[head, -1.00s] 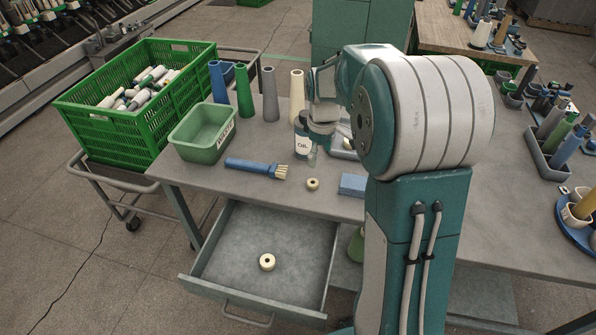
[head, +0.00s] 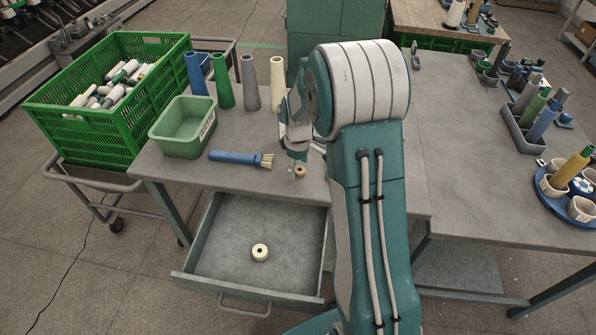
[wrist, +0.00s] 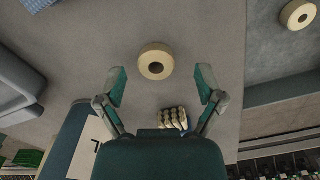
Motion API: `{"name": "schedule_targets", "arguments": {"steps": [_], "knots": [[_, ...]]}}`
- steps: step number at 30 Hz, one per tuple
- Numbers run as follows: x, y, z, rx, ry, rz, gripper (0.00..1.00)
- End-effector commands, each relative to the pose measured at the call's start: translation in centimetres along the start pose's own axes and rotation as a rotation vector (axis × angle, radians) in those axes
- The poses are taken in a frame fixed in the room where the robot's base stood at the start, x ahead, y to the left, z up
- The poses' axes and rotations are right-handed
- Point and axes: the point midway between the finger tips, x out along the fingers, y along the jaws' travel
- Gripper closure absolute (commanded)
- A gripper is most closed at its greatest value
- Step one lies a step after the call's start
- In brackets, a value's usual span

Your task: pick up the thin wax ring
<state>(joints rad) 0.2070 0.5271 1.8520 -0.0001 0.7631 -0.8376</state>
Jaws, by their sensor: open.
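A cream wax ring (head: 300,171) lies flat on the grey table, right of the brush and partly covered by my gripper in the head view. In the wrist view this ring (wrist: 156,61) lies ahead of the two fingertips, roughly centred between them. A second cream ring (head: 260,252) lies in the open drawer; it also shows at the wrist view's top right (wrist: 299,15). I cannot tell for sure which ring is the thinner. My gripper (wrist: 161,84) is open and empty, above the table and pointing down; it also shows in the head view (head: 293,172).
A blue-handled brush (head: 237,158) lies left of the ring, its bristles (wrist: 172,118) close to my gripper. A green tub (head: 183,127), several upright cones (head: 249,83) and a green crate (head: 120,112) stand further left and behind. The open drawer (head: 222,268) juts out in front.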

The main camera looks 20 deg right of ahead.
Motion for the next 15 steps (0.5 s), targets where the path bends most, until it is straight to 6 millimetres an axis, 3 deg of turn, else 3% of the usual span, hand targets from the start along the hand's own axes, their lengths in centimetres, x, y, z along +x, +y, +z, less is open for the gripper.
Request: {"name": "schedule_targets", "arguments": {"steps": [8, 9, 10, 15], "knots": [[0.64, 0.07, 0.05, 0.001, 0.001, 0.001, 0.13], [0.64, 0.04, 0.03, 0.001, 0.001, 0.001, 0.18], [0.63, 0.03, 0.03, 0.001, 0.001, 0.001, 0.31], [0.62, 0.02, 0.02, 0.001, 0.001, 0.001, 0.7]]}}
